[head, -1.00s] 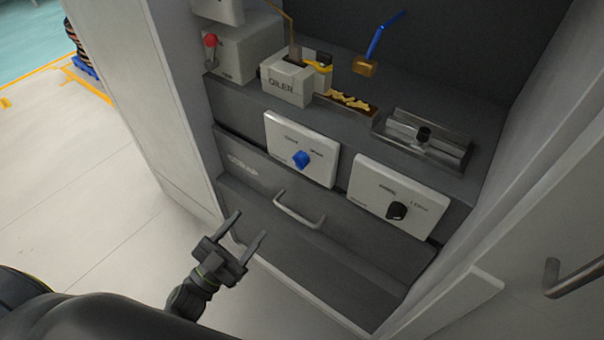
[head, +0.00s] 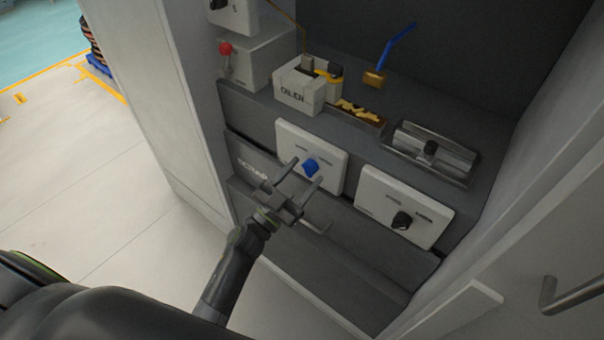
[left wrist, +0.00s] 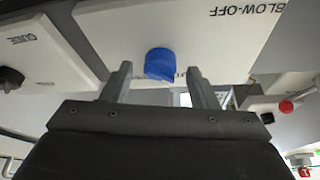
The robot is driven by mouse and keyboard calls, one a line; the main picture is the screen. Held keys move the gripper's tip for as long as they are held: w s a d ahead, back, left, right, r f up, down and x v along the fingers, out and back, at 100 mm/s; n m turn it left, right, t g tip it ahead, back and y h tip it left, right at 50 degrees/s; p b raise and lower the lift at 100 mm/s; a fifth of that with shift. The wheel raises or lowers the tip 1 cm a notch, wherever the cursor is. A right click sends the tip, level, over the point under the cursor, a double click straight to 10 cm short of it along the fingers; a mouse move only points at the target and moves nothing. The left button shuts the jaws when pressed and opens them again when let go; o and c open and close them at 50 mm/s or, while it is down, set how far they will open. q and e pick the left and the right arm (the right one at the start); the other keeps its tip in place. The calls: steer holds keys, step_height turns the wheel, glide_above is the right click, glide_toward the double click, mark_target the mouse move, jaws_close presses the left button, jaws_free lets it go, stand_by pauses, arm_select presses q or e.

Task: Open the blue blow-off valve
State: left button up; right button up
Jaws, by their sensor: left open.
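The blue knob (head: 310,167) sits on a white panel (head: 285,137) on the front of the grey station. In the left wrist view the same blue knob (left wrist: 159,65) shows close up, on a panel (left wrist: 190,25) that reads BLOW-OFF upside down. My left gripper (head: 306,172) is open and empty, pointing at the knob. Its two fingers show on either side of the knob in the left wrist view; I cannot tell whether they touch it. My right gripper is not in view.
A second white panel with a black knob (head: 402,220) is to the right. A drawer handle (head: 316,228) lies below my gripper. The oiler box (head: 299,88), a red-balled lever (head: 226,49) and a blue tube on a brass block (head: 375,78) are above. Cabinet walls flank the station.

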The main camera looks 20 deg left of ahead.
arm_select(q)
steer(key=c, duration=1)
steer(key=shift+o, duration=0.2)
